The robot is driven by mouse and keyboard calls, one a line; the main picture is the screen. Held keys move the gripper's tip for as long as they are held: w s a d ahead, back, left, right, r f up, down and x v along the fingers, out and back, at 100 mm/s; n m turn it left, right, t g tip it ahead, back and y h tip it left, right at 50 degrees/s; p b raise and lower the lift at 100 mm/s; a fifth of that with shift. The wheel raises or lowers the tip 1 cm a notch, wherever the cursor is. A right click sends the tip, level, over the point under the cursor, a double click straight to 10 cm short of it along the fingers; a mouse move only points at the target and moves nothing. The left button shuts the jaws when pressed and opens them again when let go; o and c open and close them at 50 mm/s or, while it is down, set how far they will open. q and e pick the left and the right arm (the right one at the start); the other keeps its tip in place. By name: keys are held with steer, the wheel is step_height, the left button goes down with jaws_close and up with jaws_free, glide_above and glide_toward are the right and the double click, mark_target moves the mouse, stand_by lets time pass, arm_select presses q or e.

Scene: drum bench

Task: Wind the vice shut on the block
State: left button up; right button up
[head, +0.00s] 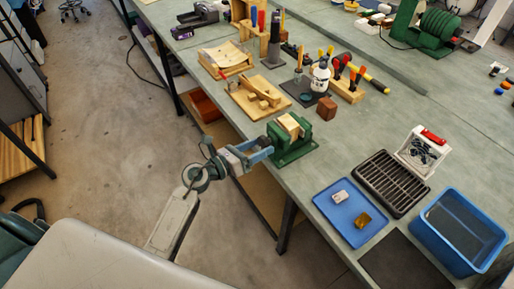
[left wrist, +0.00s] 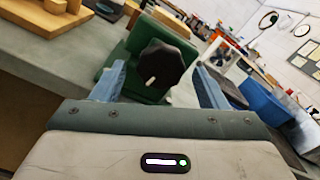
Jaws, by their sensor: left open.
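The green vice (head: 292,150) stands near the front edge of the bench. A pale wooden block (head: 290,124) sits at the top between its jaws; I cannot tell how tightly it is held. In the left wrist view the vice's black knob (left wrist: 160,66) with a white mark faces me, in front of the green vice body (left wrist: 125,62). My left gripper (head: 264,150) is open at the vice's left side. In the left wrist view its blue fingers (left wrist: 162,84) stand on either side of the knob, seemingly apart from it. My right gripper is not in view.
A blue tray (head: 331,217) with two small items, a dark rack (head: 381,197) and a blue bin (head: 430,226) lie right of the vice. A wooden fixture (head: 245,104) and a brown cube (head: 326,108) stand behind it.

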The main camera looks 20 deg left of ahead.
arm_select(q)
steer(key=b+v, duration=0.3)
steer(key=v, duration=0.7)
steer(key=shift+s+a+b, duration=0.3)
steer(key=shift+b, duration=0.1)
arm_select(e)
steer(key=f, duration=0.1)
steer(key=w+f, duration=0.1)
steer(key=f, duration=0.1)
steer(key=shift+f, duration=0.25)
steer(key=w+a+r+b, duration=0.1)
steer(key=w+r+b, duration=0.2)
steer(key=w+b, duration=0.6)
arm_select(q)
steer(key=shift+w+d+r+m+p, duration=0.1)
steer(key=shift+w+d+m+p, duration=0.6)
steer(key=shift+w+d+m, duration=0.6)
steer(key=shift+w+d+m+p, duration=0.5)
steer(key=shift+w+d+p, duration=0.4)
steer(key=shift+w, duration=0.85)
steer(key=shift+w+d+r+m+p, duration=0.1)
steer(key=shift+w+d+m+p, duration=0.45)
steer(key=shift+w+d+m, duration=0.6)
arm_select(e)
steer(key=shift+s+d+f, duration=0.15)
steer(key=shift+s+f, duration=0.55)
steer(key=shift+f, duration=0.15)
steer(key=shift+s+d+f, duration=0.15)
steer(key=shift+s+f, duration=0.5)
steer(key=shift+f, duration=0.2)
